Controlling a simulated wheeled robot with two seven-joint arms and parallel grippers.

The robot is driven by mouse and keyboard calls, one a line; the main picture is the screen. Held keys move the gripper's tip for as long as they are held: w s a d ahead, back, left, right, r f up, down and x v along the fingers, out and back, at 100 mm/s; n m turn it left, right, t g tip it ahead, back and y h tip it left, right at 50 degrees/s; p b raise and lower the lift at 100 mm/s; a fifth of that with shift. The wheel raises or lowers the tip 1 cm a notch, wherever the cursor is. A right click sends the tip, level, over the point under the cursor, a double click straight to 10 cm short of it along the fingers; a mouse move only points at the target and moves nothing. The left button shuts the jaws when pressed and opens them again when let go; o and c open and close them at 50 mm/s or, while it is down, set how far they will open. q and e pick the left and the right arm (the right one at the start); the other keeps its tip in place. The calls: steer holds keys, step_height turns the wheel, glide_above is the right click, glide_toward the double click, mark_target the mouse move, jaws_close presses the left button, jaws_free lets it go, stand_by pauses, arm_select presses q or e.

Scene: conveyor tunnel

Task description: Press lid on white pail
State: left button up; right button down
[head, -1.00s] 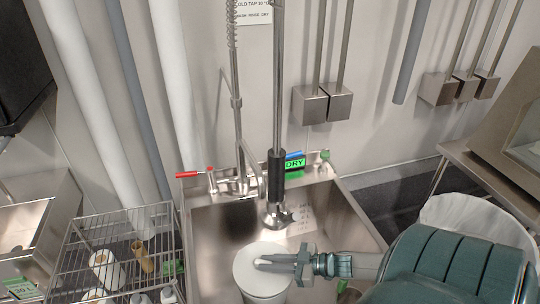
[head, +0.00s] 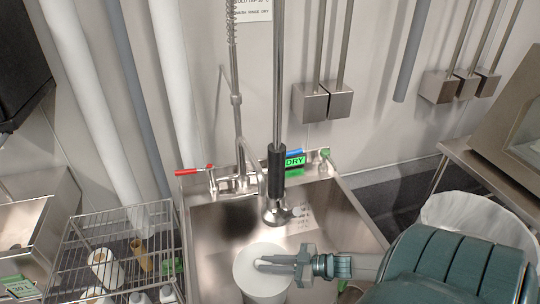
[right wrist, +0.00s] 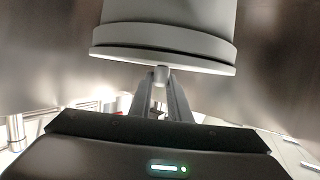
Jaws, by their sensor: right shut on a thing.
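The white pail (head: 262,290) stands upright in the sink at the bottom middle of the head view. Its white lid (head: 247,262) lies on its top. My right gripper (head: 268,262) reaches in from the right over the lid. In the right wrist view the pail (right wrist: 170,14) appears upside down, with the lid (right wrist: 160,58) at its rim. There the right gripper (right wrist: 160,76) is shut on the small knob of the lid. The lid looks about level; I cannot tell whether it is fully seated. My left gripper is not in view.
The steel sink (head: 215,235) surrounds the pail. A hanging spray nozzle (head: 277,212) is close behind it. A wire rack (head: 85,240) with bottles and cups stands at the left. A green DRY label (head: 294,161) is on the sink's back ledge.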

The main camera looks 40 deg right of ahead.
steer(key=shift+f, duration=0.1)
steer(key=c, duration=1.6)
jaws_free()
